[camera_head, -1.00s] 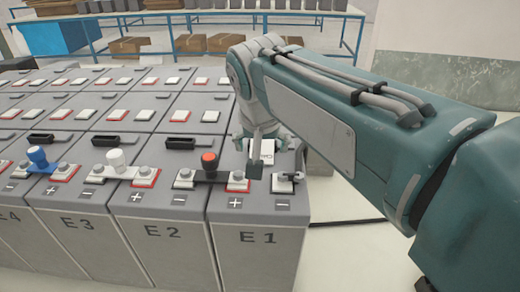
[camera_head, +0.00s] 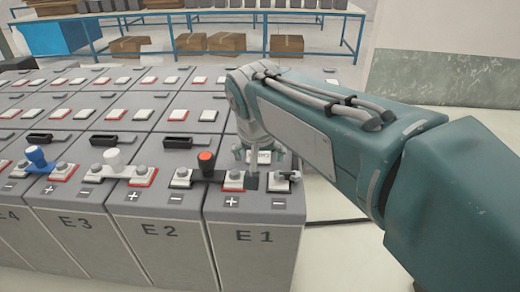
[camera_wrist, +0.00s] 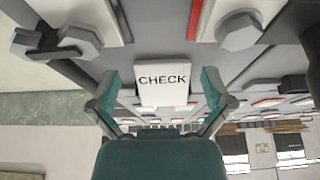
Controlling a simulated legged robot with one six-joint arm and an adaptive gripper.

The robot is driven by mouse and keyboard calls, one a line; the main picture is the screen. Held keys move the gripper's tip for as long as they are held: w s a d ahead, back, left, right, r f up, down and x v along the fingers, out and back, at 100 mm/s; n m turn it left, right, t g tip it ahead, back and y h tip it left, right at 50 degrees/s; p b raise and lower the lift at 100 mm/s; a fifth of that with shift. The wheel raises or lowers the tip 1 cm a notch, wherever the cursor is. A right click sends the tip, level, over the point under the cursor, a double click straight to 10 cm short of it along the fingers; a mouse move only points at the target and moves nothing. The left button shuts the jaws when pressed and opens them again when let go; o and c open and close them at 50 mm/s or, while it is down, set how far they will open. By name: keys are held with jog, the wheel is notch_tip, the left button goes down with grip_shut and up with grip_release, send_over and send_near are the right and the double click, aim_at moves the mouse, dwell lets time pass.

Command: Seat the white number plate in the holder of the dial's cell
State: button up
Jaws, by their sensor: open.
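A white plate (camera_wrist: 163,88) marked CHECK lies between my gripper's two fingers (camera_wrist: 162,100) in the wrist view. The fingers are apart, with visible gaps on both sides of the plate. In the head view my gripper (camera_head: 258,158) is over cell E1 (camera_head: 253,250), and the plate shows only partly behind it. Whether the plate sits in a holder there is hidden. Black slotted holders show empty on E2 (camera_head: 178,143), E3 (camera_head: 103,140) and the cell left of it (camera_head: 40,139). No dial is clearly visible.
An orange-topped knob (camera_head: 206,160), a white knob (camera_head: 113,158) and a blue knob (camera_head: 37,155) stand on links between terminals. A hex bolt and a small clamp (camera_head: 288,176) are close to my gripper. Blue-framed shelves with cardboard boxes (camera_head: 287,45) stand behind. The floor right of E1 is clear.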

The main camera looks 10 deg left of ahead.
jog(key=shift+a, duration=0.25)
jog(key=shift+d, duration=0.1)
jog(key=c, duration=1)
